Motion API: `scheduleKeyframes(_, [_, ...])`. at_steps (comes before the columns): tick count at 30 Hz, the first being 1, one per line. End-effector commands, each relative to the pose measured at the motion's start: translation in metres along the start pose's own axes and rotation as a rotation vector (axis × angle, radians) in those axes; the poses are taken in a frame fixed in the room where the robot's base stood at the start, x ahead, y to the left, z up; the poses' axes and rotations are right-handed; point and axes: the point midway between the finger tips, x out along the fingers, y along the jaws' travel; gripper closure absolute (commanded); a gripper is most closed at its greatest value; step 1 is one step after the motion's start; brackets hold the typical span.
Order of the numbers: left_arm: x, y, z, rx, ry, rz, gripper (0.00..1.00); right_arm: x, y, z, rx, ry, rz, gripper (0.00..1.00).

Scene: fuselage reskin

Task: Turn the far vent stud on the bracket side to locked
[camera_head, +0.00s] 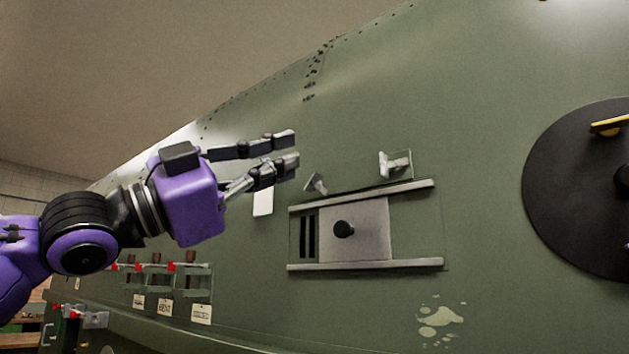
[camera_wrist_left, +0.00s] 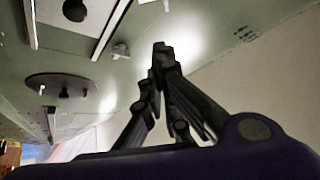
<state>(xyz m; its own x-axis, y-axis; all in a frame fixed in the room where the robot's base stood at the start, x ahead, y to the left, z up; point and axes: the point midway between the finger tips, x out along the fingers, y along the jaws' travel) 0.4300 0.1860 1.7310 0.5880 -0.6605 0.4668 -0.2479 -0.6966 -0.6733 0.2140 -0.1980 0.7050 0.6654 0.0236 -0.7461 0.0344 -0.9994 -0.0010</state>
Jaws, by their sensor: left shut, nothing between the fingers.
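Two metal wing-shaped studs sit above the vent on the green fuselage skin: a left stud (camera_head: 316,183) and a right stud (camera_head: 394,164). One stud (camera_wrist_left: 120,50) also shows in the left wrist view, apart from the fingertips. The vent (camera_head: 382,228) has a grey sliding plate between two rails, a black knob and dark slots at its left end. My left gripper (camera_head: 292,149) is shut and empty, up and left of the left stud and not touching it. Its fingertips (camera_wrist_left: 160,48) meet in the wrist view. My right gripper is out of view. I cannot read any lock marking.
A large black disc (camera_head: 575,190) with a yellow handle is at the right. A blank white tag (camera_head: 263,202) hangs behind my left gripper. Red-marked switches (camera_head: 171,267) and labelled tags (camera_head: 201,313) are lower left. The skin above the studs is clear.

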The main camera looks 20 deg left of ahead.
Motion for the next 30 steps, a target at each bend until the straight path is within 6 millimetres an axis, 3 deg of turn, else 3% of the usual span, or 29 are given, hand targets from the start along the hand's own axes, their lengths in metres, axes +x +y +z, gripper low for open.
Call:
scheduleKeyframes(1, [0.006, 0.008, 0.020, -0.012, -0.017, 0.008, 1.00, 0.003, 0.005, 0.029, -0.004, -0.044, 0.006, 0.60])
scheduleKeyframes(4, [0.015, 0.010, 0.019, -0.010, -0.016, 0.006, 1.00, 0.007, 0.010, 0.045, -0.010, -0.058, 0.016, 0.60])
scheduleKeyframes(12, [0.045, 0.006, 0.010, -0.004, -0.013, 0.004, 1.00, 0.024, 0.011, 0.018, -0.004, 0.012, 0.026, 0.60])
scheduleKeyframes(22, [0.088, 0.004, 0.004, -0.001, -0.006, 0.002, 1.00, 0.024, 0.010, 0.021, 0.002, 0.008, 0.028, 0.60])
scheduleKeyframes(30, [0.068, 0.001, 0.024, -0.003, 0.000, -0.001, 1.00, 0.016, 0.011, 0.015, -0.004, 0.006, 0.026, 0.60])
